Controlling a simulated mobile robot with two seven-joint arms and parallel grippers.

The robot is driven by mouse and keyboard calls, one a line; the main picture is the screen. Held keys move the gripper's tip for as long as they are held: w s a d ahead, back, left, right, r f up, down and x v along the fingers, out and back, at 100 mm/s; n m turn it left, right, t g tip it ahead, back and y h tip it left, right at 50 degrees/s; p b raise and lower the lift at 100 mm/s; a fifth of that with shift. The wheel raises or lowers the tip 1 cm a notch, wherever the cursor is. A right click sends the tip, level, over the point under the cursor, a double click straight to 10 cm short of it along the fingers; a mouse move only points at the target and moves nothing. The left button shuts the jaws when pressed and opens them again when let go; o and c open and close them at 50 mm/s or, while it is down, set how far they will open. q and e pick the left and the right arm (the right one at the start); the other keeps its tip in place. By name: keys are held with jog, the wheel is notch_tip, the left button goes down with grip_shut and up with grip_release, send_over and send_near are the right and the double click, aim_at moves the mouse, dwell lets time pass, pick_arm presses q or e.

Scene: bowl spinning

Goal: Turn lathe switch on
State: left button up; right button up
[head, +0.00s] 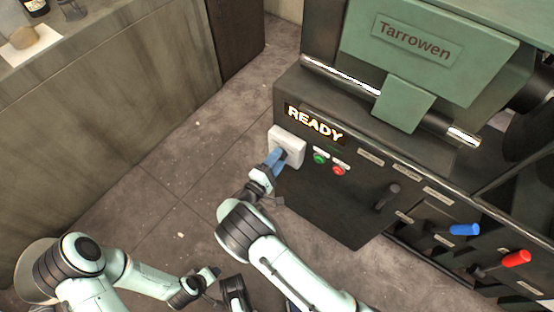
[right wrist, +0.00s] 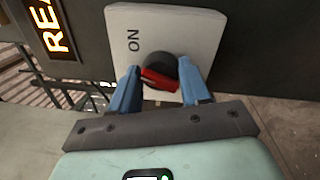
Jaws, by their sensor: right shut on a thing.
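The lathe (head: 370,215) is a dark machine with a green "Tarrowen" cover. Its switch is a black and red knob (right wrist: 160,75) on a white plate (head: 288,139) marked "ON", below the lit READY sign (head: 315,123). My right gripper (head: 275,158) is at the plate, and its blue fingers are on either side of the knob in the right wrist view (right wrist: 163,88). It is shut on the knob. The knob is mostly hidden by the gripper in the head view. My left gripper (head: 212,280) is low at the left, away from the lathe; its jaws are too small to read.
Green (head: 320,158) and red (head: 338,170) buttons sit right of the plate. A black lever (head: 388,197), a blue handle (head: 464,230) and a red handle (head: 516,258) stick out farther right. A workbench (head: 110,95) stands at the left, with bare floor between.

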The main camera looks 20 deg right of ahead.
pick_arm(q)
jog(key=shift+w+a+f, duration=0.2)
jog(key=shift+w, duration=0.2)
pick_arm(e)
jog(key=m, duration=0.5)
jog(key=shift+a+f, duration=0.1)
jog(key=shift+f, duration=0.1)
jog(key=shift+m, duration=0.3)
jog(key=o, duration=1)
pick_arm(q)
jog(key=shift+s+d+r+g+p, duration=0.2)
jog(key=shift+s+d+r, duration=0.1)
jog(key=shift+s, duration=0.2)
jog(key=shift+s+d+r+g+p, duration=0.1)
jog(key=shift+s+d+r+p, duration=0.15)
jog(key=shift+s, duration=0.25)
pick_arm(e)
jog(key=v, duration=1.3)
jog(key=shift+a, duration=0.25)
pick_arm(q)
jog(key=shift+r, duration=0.1)
